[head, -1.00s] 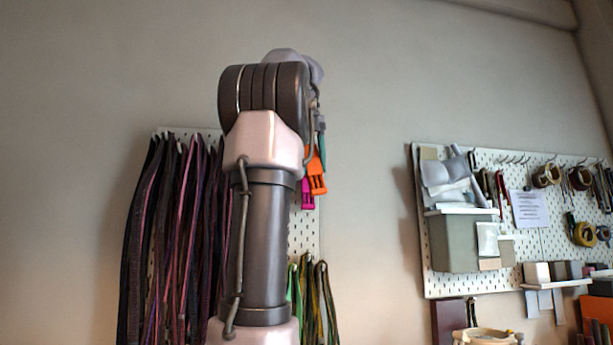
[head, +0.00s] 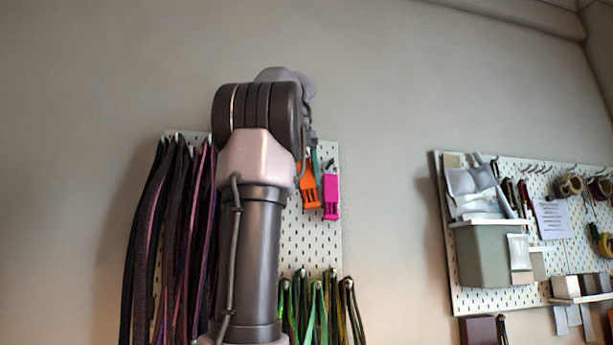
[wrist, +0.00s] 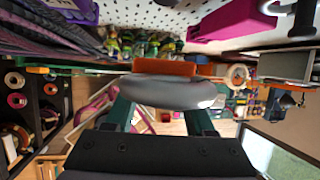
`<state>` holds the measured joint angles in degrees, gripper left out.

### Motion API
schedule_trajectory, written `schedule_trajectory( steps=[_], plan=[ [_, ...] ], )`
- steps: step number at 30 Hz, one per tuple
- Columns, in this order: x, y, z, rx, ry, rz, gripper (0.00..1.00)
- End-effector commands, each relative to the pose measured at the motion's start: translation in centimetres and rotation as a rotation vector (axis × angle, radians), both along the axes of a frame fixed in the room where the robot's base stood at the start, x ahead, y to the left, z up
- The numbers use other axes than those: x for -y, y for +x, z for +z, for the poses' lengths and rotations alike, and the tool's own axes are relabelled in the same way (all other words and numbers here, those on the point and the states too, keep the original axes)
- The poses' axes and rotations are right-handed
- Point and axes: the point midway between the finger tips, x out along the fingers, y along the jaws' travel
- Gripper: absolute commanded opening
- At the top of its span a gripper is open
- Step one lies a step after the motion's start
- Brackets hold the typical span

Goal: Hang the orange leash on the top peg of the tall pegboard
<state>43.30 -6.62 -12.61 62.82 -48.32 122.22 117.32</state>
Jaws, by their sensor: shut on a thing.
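The orange leash shows as an orange clip (head: 308,190) in the head view, just right of my arm and in front of the tall pegboard (head: 312,238). In the wrist view its orange part (wrist: 165,67) lies behind a silver oval piece (wrist: 168,92). My gripper (wrist: 163,100) is shut on the leash, with teal fingers either side of the silver piece. In the head view my arm hides most of the gripper and part of the board's upper edge. I cannot tell which peg is the top one.
A magenta clip (head: 330,197) hangs on the board close right of the orange one; it also shows in the wrist view (wrist: 225,20). Dark straps (head: 165,240) hang at left, green cords (head: 315,305) below. A second pegboard (head: 470,295) stands right, past bare wall.

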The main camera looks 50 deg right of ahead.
Motion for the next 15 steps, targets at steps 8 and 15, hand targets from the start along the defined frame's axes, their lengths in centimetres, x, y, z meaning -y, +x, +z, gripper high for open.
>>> schedule_trajectory(
  steps=[8,15],
  plan=[
    [1.1,1.3,-0.1,0.0,0.0,0.0,0.0],
    [2.0,2.4,-0.3,0.0,0.0,0.0,0.0]
  ],
)
